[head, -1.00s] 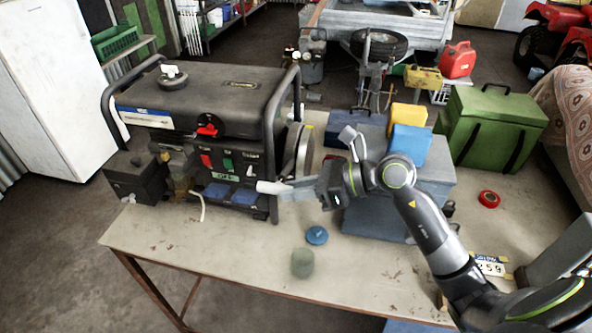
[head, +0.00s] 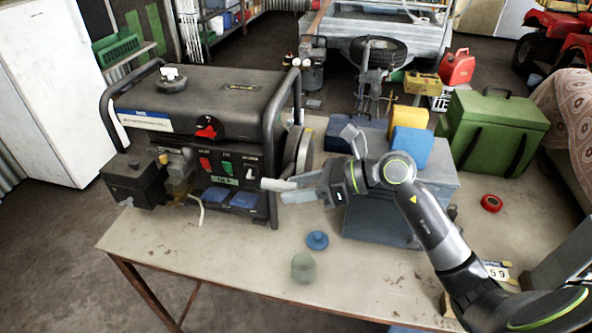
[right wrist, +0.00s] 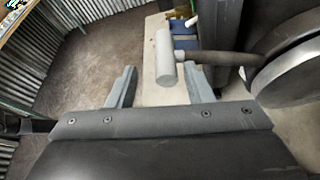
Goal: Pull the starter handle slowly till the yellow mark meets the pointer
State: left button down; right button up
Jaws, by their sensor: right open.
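The starter handle, a pale cylindrical grip (right wrist: 166,57), shows in the right wrist view on a dark rod-like stem running right towards a round metal housing (right wrist: 287,72). In the head view the pale grip (head: 277,184) is at the generator's right front corner. My right gripper (head: 292,190) is open there, its fingers pointing at the grip. In the right wrist view the grip lies between and slightly beyond the two open fingers (right wrist: 160,80); I cannot tell whether either touches it. My left gripper is not in view.
The black-framed generator (head: 205,103) stands on the workbench (head: 215,258). A grey-blue box (head: 385,218) stands close to my right gripper. A blue lid (head: 317,240) and a greenish jar (head: 303,267) are in front. The front left of the bench is clear.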

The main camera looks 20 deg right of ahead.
jog(key=shift+d, duration=0.15)
jog(key=shift+s+d+r, duration=0.2)
jog(key=shift+s+d, duration=0.15)
jog(key=shift+d, duration=0.2)
jog(key=v, duration=1.5)
jog(key=shift+s+d+r, duration=0.2)
jog(key=shift+d, duration=0.1)
